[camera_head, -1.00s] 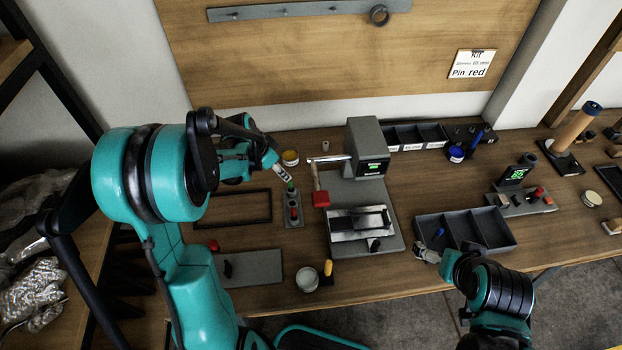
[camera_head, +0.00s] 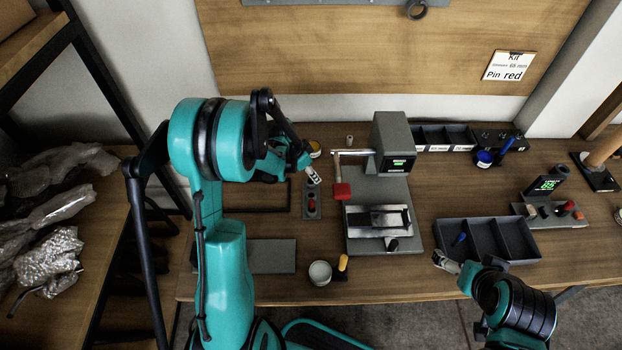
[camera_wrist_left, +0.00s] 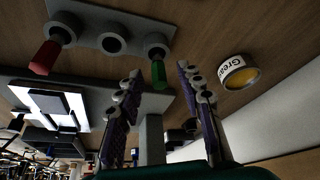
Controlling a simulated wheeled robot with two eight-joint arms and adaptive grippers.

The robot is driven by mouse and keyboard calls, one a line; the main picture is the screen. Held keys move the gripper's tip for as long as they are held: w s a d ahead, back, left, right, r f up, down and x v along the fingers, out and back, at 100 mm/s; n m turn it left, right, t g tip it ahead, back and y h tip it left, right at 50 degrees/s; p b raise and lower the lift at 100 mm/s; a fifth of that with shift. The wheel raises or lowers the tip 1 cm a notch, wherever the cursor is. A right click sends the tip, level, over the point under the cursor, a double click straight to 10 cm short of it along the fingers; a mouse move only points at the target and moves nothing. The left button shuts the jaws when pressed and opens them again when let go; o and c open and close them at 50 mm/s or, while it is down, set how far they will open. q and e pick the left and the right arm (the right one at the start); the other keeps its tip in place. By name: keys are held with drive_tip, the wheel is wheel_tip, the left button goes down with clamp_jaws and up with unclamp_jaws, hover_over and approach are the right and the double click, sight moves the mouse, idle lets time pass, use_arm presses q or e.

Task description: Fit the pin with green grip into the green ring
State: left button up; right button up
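The pin with green grip (camera_wrist_left: 158,73) stands in the end hole of a grey three-hole block (camera_wrist_left: 112,43), seen in the left wrist view. My left gripper (camera_wrist_left: 160,95) is open, with one finger on each side of the green grip's line and the pin apart from both. In the head view my left gripper (camera_head: 314,177) is over the far end of the block (camera_head: 311,213) and hides the green pin. I cannot make out a green ring. My right gripper (camera_head: 446,263) is at the grey bin's front; its opening is unclear.
A press-like device (camera_head: 392,140) with a red handle block (camera_head: 341,191) stands right of the block. A grease tin (camera_wrist_left: 238,73) is beside the gripper.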

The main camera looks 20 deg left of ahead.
use_arm(q)
clamp_jaws()
drive_tip(key=shift+r, duration=0.1)
wheel_tip(320, 180, up, 9)
drive_tip(key=p, duration=0.2)
drive_tip(key=shift+p, duration=0.4)
drive_tip(key=w+a+r+n+y+p, duration=0.1)
drive_tip(key=w+a+n, duration=0.15)
drive_tip(key=a, duration=0.75)
drive_tip(key=w+a+r+n+y+p, duration=0.1)
drive_tip(key=w+a+n, duration=0.15)
drive_tip(key=a, duration=0.65)
drive_tip(key=shift+t, duration=0.4)
drive_tip(key=a+f+b, duration=0.1)
drive_tip(key=a+f, duration=0.2)
drive_tip(key=s+a+f+b, duration=0.1)
drive_tip(key=a+f, duration=0.3)
drive_tip(key=s+a+f+b, duration=0.1)
drive_tip(key=a+f, duration=0.3)
drive_tip(key=shift+s+a, duration=0.25)
